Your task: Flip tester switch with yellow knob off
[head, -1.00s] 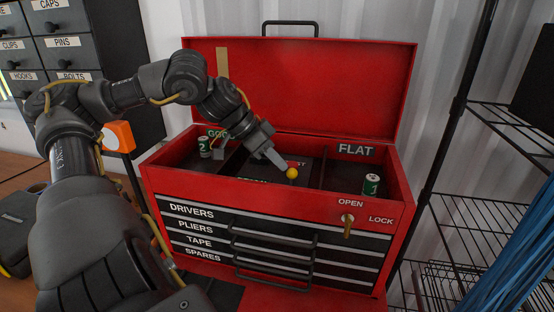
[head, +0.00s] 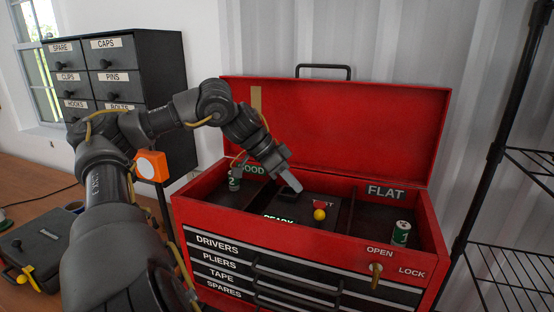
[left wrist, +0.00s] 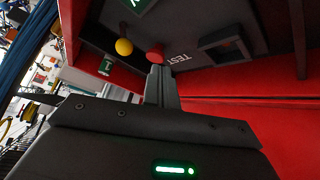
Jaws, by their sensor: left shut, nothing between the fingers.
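The tester (head: 300,206) is a dark panel in the middle of the open red toolbox, with a lit green display reading READY. Its yellow knob (head: 319,215) is at the panel's right front; it also shows in the left wrist view (left wrist: 124,46), beside a red button (left wrist: 155,54), the word TEST and a dark square slot (left wrist: 225,50). My left gripper (head: 292,184) is shut and empty above the tester, behind and left of the yellow knob and apart from it. In the wrist view its fingers (left wrist: 161,86) point toward the red button. My right gripper is not in view.
Battery 2 (head: 234,180) stands in the left GOOD compartment, battery 1 (head: 400,234) in the right FLAT compartment. The raised red lid (head: 340,130) is behind. A key (head: 376,275) is on the toolbox front. A wire shelf (head: 510,270) stands to the right.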

